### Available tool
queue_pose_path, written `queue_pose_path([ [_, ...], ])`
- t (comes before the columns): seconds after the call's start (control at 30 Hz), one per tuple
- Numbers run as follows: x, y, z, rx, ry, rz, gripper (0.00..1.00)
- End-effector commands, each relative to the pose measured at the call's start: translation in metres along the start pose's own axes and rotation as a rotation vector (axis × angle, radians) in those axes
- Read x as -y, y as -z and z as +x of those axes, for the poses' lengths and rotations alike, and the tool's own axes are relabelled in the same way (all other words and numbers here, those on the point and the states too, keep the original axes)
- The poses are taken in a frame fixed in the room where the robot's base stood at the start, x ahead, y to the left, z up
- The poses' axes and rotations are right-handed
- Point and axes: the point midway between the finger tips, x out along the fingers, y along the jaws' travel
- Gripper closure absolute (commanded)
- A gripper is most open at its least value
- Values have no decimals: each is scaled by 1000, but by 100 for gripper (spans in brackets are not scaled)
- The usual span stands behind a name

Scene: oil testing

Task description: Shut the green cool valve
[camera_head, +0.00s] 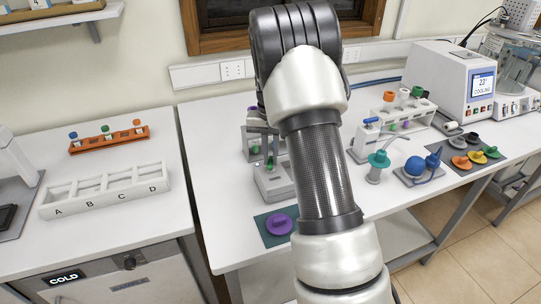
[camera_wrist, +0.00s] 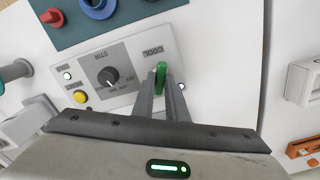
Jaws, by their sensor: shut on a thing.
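The green cool valve handle (camera_wrist: 160,76) stands upright between my gripper's two grey fingers (camera_wrist: 163,92) in the wrist view. My gripper is shut on it. The valve sits beside the COOL label on a light grey control panel (camera_wrist: 128,55), which looks upside down in this view. The fingers hide the handle's lower part and its base. In the head view, my gripper (camera_head: 264,122) is partly hidden by my arm, over the grey device (camera_head: 268,182) on the middle table. A small green part (camera_head: 270,162) shows there.
A black STIR dial (camera_wrist: 108,77) and a yellow button (camera_wrist: 80,97) are close by on the panel. A teal mat with a purple lid (camera_head: 280,224) lies in front of the device. A white rack (camera_head: 108,190) and an orange rack (camera_head: 110,139) stand on the left table.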

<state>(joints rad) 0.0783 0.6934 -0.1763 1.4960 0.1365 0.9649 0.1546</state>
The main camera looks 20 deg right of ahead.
Motion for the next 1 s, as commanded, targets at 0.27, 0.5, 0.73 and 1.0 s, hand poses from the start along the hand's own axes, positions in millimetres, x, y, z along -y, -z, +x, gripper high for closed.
queue_pose_path([
  [0.27, 1, 0, -2, -2, 1, 264, 100],
  [0.5, 1, 1, -2, -2, 1, 491, 100],
  [0.73, 0, 1, -2, -2, 1, 708, 100],
  [1.0, 0, 1, -3, -4, 2, 931, 100],
])
